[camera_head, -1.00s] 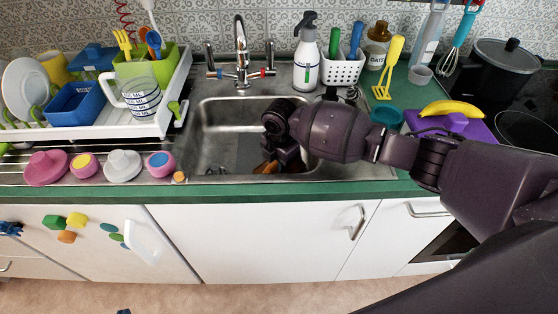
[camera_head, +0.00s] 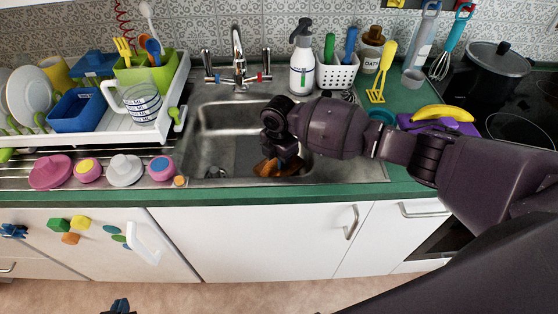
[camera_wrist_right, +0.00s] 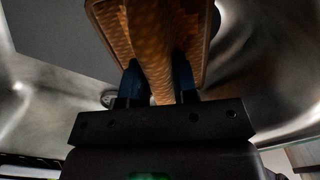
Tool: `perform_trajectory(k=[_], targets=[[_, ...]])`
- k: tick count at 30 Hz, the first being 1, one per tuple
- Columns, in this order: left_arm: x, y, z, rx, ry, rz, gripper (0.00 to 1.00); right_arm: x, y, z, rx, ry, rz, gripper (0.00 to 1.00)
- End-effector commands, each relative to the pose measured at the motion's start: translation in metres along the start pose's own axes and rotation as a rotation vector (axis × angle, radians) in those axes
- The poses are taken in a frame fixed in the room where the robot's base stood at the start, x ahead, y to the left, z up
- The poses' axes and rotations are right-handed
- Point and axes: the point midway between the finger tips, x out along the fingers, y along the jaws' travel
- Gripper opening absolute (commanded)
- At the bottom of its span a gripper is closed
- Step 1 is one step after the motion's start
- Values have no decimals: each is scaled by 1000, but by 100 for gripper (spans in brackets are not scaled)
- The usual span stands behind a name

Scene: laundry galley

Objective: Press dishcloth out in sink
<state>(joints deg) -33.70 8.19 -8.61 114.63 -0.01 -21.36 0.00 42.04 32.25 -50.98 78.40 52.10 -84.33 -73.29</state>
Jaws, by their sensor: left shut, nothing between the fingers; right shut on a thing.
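The orange-brown dishcloth (camera_head: 266,169) is low in the steel sink (camera_head: 215,140), near its front wall. In the right wrist view the dishcloth (camera_wrist_right: 150,40) has a woven texture, and a fold of it lies between the blue fingers. My right gripper (camera_head: 283,160) reaches down into the sink from the right and is shut on the dishcloth; the arm hides part of the sink. In the right wrist view the right gripper (camera_wrist_right: 158,88) shows close up. My left gripper (camera_head: 118,306) shows only its tip at the bottom edge, in front of the cabinets, shut and empty.
The faucet (camera_head: 238,65) stands behind the sink. A drying rack (camera_head: 150,128) with dishes and several pink and white items are on the left.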

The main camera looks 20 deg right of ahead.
Motion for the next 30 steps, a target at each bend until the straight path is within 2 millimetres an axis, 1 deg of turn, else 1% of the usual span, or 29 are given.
perform_trajectory(k=[1,6,13,24,30], targets=[[-2,-1,-6,0,4,0,0,-7,1,0,-1,-1,3,5],[-8,-2,-15,0,9,-2,0,-19,1,0,-2,-1,4,5],[-17,-4,-22,-2,4,-4,0,-33,1,-1,-3,-1,4,5],[-18,-4,-20,-2,-2,-5,0,-34,1,-1,-3,0,3,5],[-16,-4,-23,-1,5,-3,0,-34,2,-1,-4,0,4,5]])
